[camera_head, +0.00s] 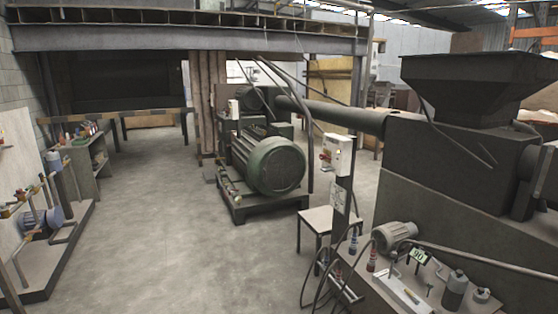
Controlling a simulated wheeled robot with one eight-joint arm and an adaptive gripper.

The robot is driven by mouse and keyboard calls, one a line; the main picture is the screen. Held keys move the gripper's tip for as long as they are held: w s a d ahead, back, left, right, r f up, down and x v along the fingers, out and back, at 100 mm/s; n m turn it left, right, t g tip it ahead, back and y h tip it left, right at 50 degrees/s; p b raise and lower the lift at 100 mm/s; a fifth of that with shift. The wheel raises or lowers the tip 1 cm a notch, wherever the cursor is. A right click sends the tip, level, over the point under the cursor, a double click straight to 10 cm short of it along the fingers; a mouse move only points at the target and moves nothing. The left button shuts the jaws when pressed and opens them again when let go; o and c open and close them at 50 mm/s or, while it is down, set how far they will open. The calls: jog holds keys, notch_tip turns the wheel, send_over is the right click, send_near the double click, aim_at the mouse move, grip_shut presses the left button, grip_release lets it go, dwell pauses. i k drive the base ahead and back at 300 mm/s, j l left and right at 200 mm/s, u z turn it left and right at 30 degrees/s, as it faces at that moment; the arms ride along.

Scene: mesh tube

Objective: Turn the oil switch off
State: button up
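A white switch box (338,156) with a red part on its left side stands on a dark post right of the middle. A second, smaller white box (338,198) is on the same post below it. I cannot read any label, so I cannot tell which switch is the oil switch or how it is set. Another small white box (233,109) is by the green motor. My gripper is not in view.
A large green motor (276,167) sits on a low frame at mid-floor. A small white table (328,218) and hanging cables are near the post. A big dark hopper machine (440,145) fills the right. The grey floor (170,240) between is clear.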

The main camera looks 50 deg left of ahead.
aim_at(322, 156)
jog(key=u, duration=1.6)
jog(key=i+u, duration=0.1)
jog(key=i+j, duration=0.05)
jog(key=i, duration=0.05)
